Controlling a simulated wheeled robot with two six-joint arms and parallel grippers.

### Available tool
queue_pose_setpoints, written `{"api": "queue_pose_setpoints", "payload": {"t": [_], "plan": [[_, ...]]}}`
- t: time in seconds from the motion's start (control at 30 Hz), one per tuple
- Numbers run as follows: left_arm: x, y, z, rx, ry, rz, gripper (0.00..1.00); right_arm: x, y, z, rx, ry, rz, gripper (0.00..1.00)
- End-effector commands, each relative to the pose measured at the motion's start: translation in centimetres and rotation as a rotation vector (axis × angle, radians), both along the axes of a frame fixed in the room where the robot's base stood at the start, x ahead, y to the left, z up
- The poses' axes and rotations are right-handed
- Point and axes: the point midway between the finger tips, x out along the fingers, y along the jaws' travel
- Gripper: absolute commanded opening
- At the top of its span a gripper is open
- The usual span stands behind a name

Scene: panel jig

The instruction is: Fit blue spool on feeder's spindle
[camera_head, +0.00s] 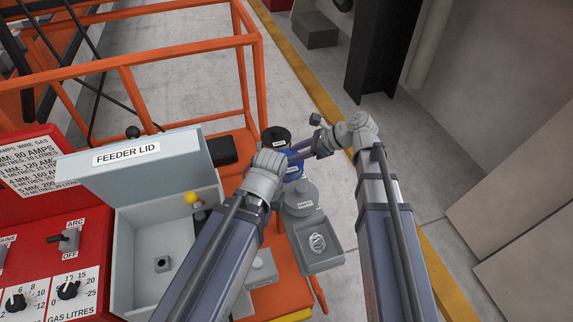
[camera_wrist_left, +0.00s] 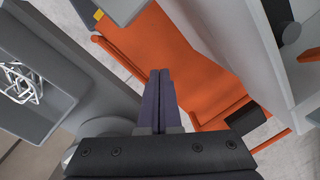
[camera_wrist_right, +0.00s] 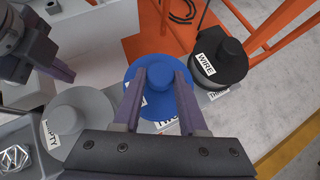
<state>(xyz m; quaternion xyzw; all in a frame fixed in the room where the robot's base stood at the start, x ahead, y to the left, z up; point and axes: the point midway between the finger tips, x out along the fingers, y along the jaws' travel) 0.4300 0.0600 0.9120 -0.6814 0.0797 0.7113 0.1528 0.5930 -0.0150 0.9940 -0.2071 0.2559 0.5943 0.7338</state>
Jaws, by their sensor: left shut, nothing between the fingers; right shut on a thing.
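The blue spool (camera_wrist_right: 160,86) sits between the black spool and the grey spool in the right wrist view; in the head view it (camera_head: 293,173) is partly hidden by my arms. My right gripper (camera_wrist_right: 163,75) is shut on its raised hub; I cannot tell whether the spool is off its stand. My left gripper (camera_wrist_left: 158,75) is shut and empty; it also shows beside the blue spool in the right wrist view (camera_wrist_right: 65,72). The open feeder box (camera_head: 122,255) stands at left, with a small square-based part (camera_head: 162,264), perhaps the spindle, inside.
A black spool labelled WIRE (camera_wrist_right: 222,63) and a grey spool labelled EMPTY (camera_wrist_right: 80,118) flank the blue one closely. A grey tray (camera_head: 325,262) holds a wire coil. The raised feeder lid (camera_head: 130,178) and a yellow knob (camera_head: 191,198) stand by the box. Orange framing (camera_head: 190,48) lies behind.

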Motion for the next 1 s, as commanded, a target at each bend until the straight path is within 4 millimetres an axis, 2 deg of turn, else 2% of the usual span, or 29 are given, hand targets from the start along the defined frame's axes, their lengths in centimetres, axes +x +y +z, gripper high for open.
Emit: {"api": "queue_pose_setpoints", "payload": {"t": [1.0], "plan": [[0.0,0.0,3.6,0.0,0.0,0.0,0.0,0.0,0.0,3.6,0.002,0.0,0.0,0.0]]}}
